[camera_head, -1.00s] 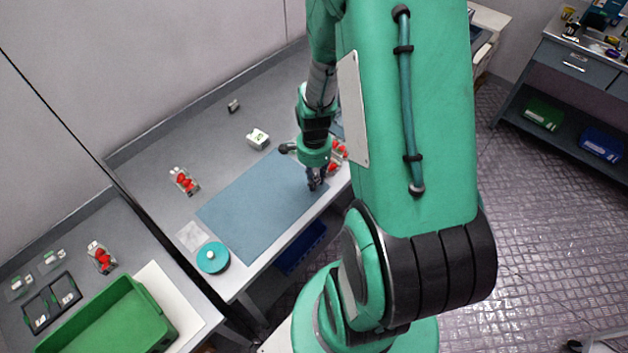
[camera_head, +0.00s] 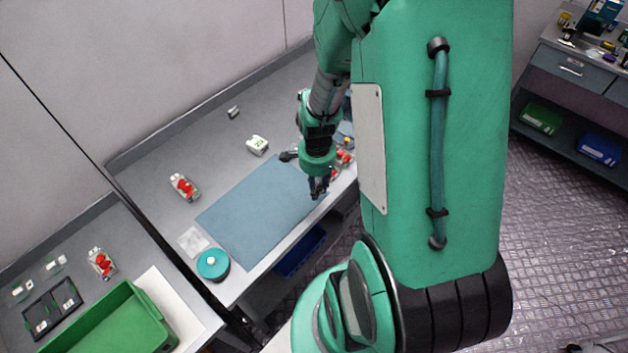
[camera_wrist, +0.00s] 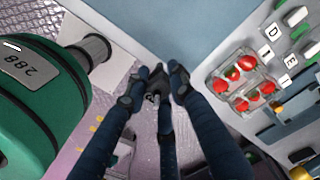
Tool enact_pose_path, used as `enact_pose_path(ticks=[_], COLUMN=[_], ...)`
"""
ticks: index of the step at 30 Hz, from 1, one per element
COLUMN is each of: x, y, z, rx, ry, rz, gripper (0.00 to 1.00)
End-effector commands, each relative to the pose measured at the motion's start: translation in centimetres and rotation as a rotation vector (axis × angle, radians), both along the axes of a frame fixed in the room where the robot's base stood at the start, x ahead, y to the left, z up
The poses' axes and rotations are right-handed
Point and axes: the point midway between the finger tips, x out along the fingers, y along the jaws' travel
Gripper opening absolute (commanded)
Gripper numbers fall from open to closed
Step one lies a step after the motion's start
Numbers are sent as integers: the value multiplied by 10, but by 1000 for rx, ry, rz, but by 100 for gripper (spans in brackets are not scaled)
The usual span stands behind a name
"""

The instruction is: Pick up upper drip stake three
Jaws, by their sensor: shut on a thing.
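My gripper (camera_head: 318,190) hangs over the table's front edge, near the right end of the blue-grey mat. In the wrist view its dark fingers (camera_wrist: 159,84) are closed together around a small dark piece (camera_wrist: 153,97) with a pale round mark. I take this piece to be the drip stake; the mark is too small to read surely. The fingers hide most of it. In the head view the held piece is too small to make out.
The blue-grey mat (camera_head: 258,208) is bare. A punnet of strawberries (camera_wrist: 243,80) stands to the right in the wrist view. Another punnet (camera_head: 184,187), a white box (camera_head: 257,145) and a teal round tub (camera_head: 213,264) are on the table. A green crate (camera_head: 150,310) stands lower left.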

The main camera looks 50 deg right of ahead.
Motion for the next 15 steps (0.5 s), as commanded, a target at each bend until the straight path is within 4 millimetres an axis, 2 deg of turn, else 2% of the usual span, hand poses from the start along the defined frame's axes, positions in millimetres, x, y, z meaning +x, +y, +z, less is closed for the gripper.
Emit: enact_pose_path(ticks=[6, 15], x=[-37, -78], y=[25, 53], z=[5, 10], rx=[0, 0], ry=[0, -1], rz=[0, -1], gripper=[11, 11])
